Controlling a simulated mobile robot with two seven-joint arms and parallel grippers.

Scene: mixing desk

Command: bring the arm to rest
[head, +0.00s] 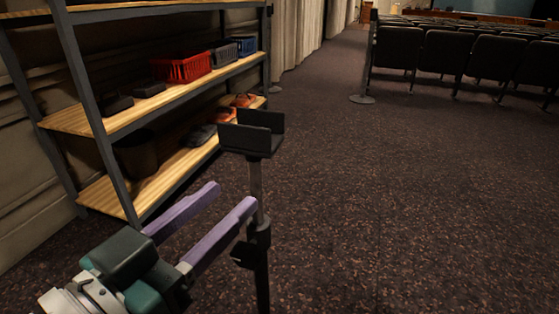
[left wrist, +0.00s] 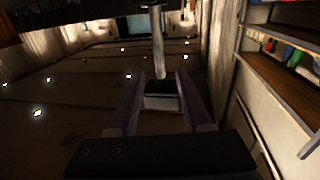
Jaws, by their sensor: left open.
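My left gripper (head: 231,194) has two purple fingers, spread apart with nothing held between them. It reaches up and to the right from the bottom left of the head view. Its fingers also show in the left wrist view (left wrist: 157,80). A dark upright stand with a U-shaped cradle (head: 251,138) on top rises just past the fingertips in the head view. The cradle looks empty. Whether the fingers touch the stand cannot be told. In the left wrist view a pale post (left wrist: 158,45) lines up between the fingers. My right gripper is not in view.
A shelf unit (head: 165,110) stands on the left, with a red basket (head: 182,68), dark baskets, a black bin (head: 136,155) and orange items. Rows of dark seats (head: 450,52) and a barrier post (head: 368,60) are at the back. The carpet on the right is clear.

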